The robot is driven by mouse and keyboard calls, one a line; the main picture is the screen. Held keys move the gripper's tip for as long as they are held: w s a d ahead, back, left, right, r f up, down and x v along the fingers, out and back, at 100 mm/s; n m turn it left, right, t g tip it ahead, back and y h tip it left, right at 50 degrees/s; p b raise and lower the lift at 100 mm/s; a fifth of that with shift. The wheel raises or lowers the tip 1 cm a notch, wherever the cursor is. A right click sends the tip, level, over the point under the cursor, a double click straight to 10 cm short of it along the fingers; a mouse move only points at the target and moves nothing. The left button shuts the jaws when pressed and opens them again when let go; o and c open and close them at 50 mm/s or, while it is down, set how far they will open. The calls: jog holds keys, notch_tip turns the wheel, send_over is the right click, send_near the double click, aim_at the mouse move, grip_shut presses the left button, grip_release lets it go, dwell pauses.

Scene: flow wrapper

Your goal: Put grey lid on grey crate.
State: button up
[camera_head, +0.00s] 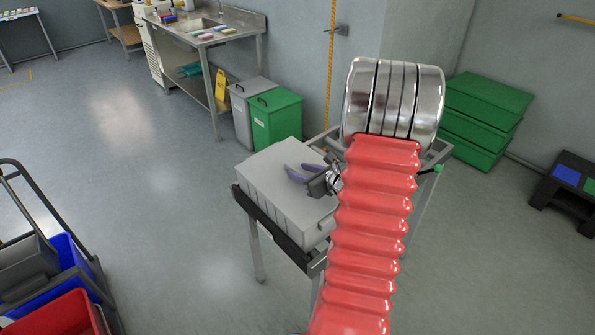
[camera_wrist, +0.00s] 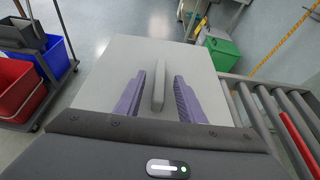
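The grey crate (camera_head: 285,222) stands on a roller conveyor, with ribbed sides facing me in the head view. The flat grey lid (camera_head: 265,170) lies across its top and looks level; I cannot tell whether it is fully seated. In the wrist view the lid (camera_wrist: 115,62) fills the middle, with a raised bar handle (camera_wrist: 158,88) at its centre. My gripper (camera_wrist: 160,74) has two purple fingers, one on each side of the handle, with a visible gap on both sides. It is open. In the head view my gripper (camera_head: 288,173) is over the lid, partly hidden by my arm.
The conveyor rollers (camera_wrist: 260,108) run along the right in the wrist view. A grey bin (camera_head: 243,112) and a green bin (camera_head: 277,120) stand behind the crate. Stacked green crates (camera_head: 482,115) are at the right. A trolley with red and blue tubs (camera_head: 62,315) is at lower left.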

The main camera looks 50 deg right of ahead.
jog(key=v, duration=1)
jog(key=shift+s+a+r, duration=0.1)
jog(key=shift+s+r, duration=0.05)
jog(key=shift+s, duration=0.2)
dwell(0.6)
